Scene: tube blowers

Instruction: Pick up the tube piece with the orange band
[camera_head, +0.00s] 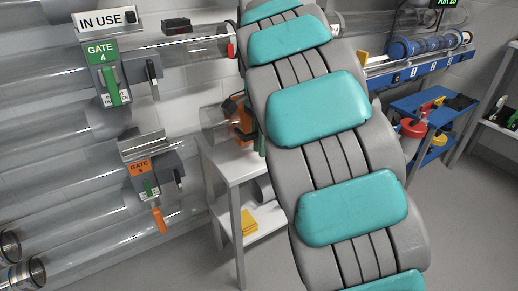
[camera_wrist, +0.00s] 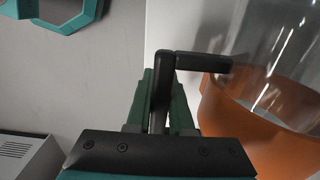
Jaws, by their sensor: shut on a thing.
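The tube piece with the orange band (camera_head: 241,124) is at the white stand in the head view, partly hidden behind my arm. In the wrist view its clear tube and wide orange band (camera_wrist: 262,122) fill the right side. A black handle (camera_wrist: 205,62) reaches left from the piece and bends down between my fingers. My gripper (camera_wrist: 161,92) has green fingers closed around the upright part of this handle. In the head view my gripper is mostly hidden by my arm. I cannot tell whether the piece touches the stand.
The white stand (camera_head: 236,165) has a lower shelf with a yellow item (camera_head: 245,222). Clear wall tubes with a green gate (camera_head: 102,55) and an orange gate (camera_head: 140,167) are at left. A blue cart (camera_head: 430,105) with tools stands at right. Grey floor is open at lower right.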

